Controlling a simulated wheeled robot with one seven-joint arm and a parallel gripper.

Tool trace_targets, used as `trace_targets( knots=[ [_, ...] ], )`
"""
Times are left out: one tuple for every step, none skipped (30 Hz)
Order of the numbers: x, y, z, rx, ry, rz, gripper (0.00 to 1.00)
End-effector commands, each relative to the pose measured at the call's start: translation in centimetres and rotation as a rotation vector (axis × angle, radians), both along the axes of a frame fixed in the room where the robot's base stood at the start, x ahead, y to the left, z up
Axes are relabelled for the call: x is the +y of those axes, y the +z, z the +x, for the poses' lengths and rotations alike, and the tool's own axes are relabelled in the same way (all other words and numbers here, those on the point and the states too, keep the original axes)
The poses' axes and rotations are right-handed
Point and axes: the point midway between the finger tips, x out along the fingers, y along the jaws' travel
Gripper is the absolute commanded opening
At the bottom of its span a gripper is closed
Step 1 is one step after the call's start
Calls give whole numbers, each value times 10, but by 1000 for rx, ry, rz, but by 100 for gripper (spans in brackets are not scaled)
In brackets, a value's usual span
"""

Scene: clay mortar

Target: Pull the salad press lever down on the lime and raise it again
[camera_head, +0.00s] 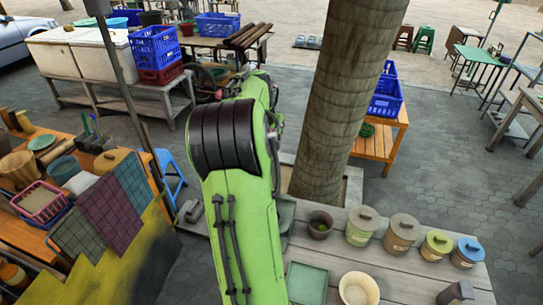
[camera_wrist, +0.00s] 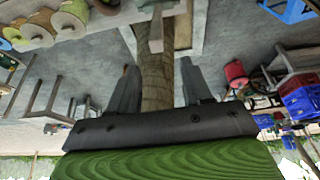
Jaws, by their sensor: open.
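In the wrist view, which looks upside down, my gripper (camera_wrist: 160,78) has its two grey fingers spread apart with nothing held between them. A grey bar-like part (camera_wrist: 156,32) juts from the table edge at the top centre, beyond the fingertips and apart from them; it may be the press lever. In the head view my green arm covers the middle of the table and hides my gripper. A dark grey-green piece (camera_head: 286,215) shows just right of the arm; I cannot tell if it belongs to the press. I cannot make out the lime.
The wooden table (camera_head: 400,285) holds a dark pot (camera_head: 320,224), several lidded pots (camera_head: 403,233), a green tray (camera_head: 307,284) and a cream bowl (camera_head: 359,289). A tree trunk (camera_head: 345,100) stands right behind it. A stall with cloths (camera_head: 108,212) is at left.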

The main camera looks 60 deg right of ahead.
Motion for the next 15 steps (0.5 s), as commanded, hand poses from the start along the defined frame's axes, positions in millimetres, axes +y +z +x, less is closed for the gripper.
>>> trace_targets(
  knots=[
    [-5,-14,-1,3,-4,4,49],
    [-8,-21,-1,3,-4,4,49],
    [-11,-31,-1,4,-3,5,49],
    [-14,-38,0,4,-3,3,49],
    [-17,-45,0,4,-3,4,49],
    [-21,-54,1,4,-3,3,49],
    [-24,-61,1,3,-3,4,49],
    [-26,-68,2,2,-2,4,49],
    [-30,-77,3,2,-1,4,49],
    [-32,-83,3,2,-1,4,49],
    [-35,-89,4,2,-1,4,49],
    [-37,-96,4,1,0,3,49],
    [-39,-100,4,2,1,3,49],
    [-41,-104,5,1,1,2,49],
    [-43,-108,5,0,2,2,49]
  ],
)
